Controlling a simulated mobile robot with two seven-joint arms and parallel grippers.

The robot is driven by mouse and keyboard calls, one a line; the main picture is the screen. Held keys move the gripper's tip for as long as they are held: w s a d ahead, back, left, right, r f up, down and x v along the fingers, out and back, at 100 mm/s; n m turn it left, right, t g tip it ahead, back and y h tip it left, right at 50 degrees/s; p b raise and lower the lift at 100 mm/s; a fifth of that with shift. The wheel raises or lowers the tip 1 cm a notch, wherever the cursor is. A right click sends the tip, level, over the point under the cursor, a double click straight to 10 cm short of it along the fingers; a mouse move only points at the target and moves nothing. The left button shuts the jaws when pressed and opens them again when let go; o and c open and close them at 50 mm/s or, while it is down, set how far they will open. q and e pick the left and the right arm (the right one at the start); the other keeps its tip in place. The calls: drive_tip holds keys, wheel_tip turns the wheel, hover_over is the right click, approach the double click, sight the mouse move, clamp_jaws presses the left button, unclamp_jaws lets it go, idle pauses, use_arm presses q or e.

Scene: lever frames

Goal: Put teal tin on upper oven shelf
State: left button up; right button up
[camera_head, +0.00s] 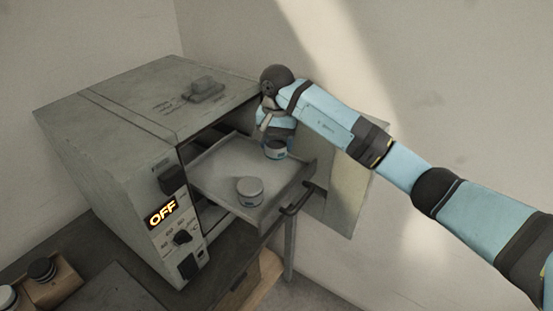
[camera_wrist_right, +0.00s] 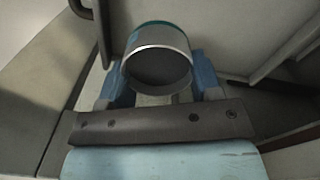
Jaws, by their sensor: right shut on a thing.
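The teal tin (camera_head: 275,151) is a short round can with a teal band, held in my right gripper (camera_head: 274,140) over the far right part of a pulled-out oven shelf (camera_head: 216,168). In the right wrist view the tin (camera_wrist_right: 157,60) sits between the two blue fingers, its dark round end facing the camera. My right gripper is shut on it. I cannot tell whether the tin touches the shelf. The shelf sticks out of the open grey oven (camera_head: 120,115). My left gripper is not in view.
A pale lidded tin (camera_head: 249,191) stands on the shelf's near part. The open oven door (camera_head: 345,190) stands behind the shelf on the right. A dark handle (camera_head: 297,199) is at the shelf's front. The shelf's middle is clear. A wooden box (camera_head: 50,284) sits lower left.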

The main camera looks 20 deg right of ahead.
sight(277, 145)
wheel_tip(277, 145, down, 3)
drive_tip(key=shift+f, duration=0.15)
wheel_tip(277, 145, down, 4)
drive_tip(key=shift+r+p, duration=0.15)
drive_tip(key=shift+p, duration=0.5)
drive_tip(key=shift+f, duration=0.25)
drive_tip(key=o, duration=1)
drive_tip(key=shift+c, duration=0.2)
